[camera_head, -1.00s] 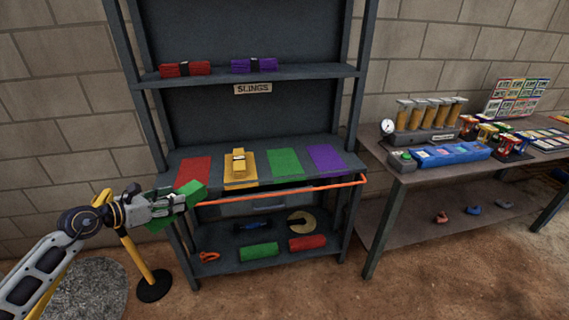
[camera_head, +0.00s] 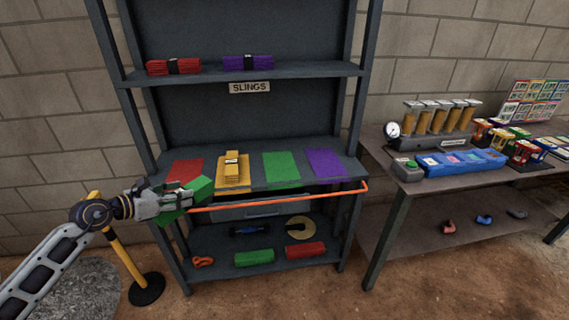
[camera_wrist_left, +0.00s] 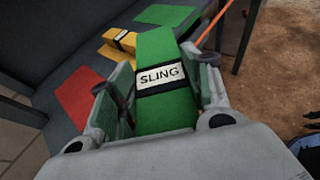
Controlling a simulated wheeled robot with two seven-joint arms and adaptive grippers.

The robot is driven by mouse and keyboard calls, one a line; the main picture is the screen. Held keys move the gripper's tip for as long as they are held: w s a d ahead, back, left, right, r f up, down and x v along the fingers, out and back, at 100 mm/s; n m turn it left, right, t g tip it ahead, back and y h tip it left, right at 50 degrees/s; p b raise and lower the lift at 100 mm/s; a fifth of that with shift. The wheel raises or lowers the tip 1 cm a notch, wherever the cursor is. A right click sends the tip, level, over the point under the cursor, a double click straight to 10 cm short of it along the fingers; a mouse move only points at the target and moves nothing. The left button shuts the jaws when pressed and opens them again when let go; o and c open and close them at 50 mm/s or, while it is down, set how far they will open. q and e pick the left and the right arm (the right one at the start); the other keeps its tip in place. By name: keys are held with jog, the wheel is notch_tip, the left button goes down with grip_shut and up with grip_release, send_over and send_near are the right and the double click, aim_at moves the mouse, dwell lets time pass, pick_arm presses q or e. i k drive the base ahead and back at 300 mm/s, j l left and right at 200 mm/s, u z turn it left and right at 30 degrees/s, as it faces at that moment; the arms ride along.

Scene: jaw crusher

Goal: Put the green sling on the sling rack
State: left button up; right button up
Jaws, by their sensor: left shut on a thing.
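The green sling (camera_head: 200,188) is a folded green bundle held in my left gripper (camera_head: 184,196). In the left wrist view the sling (camera_wrist_left: 155,55) shows a black band and a white label reading SLING, with the gripper fingers (camera_wrist_left: 160,92) shut on its sides. It is at the front left edge of the sling rack (camera_head: 245,184), near the red mat (camera_head: 184,170). The rack's green mat (camera_head: 282,166) is bare; it also shows in the left wrist view (camera_wrist_left: 166,15). My right gripper is not in view.
A yellow sling (camera_head: 232,168) lies on the yellow mat, left of the green mat. The purple mat (camera_head: 325,162) is bare. An orange rail (camera_head: 300,199) runs along the rack's front. Red (camera_head: 173,67) and purple (camera_head: 247,62) slings lie on the upper shelf. A table (camera_head: 395,185) stands right.

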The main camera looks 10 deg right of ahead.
aim_at(279, 162)
jog(key=i+l, duration=0.3)
jog(key=l, duration=0.15)
jog(key=i+l, duration=0.25)
jog(key=l, duration=0.2)
jog(key=i+l, duration=0.3)
jog(key=l, duration=0.15)
jog(key=i+l, duration=0.25)
jog(key=l, duration=0.2)
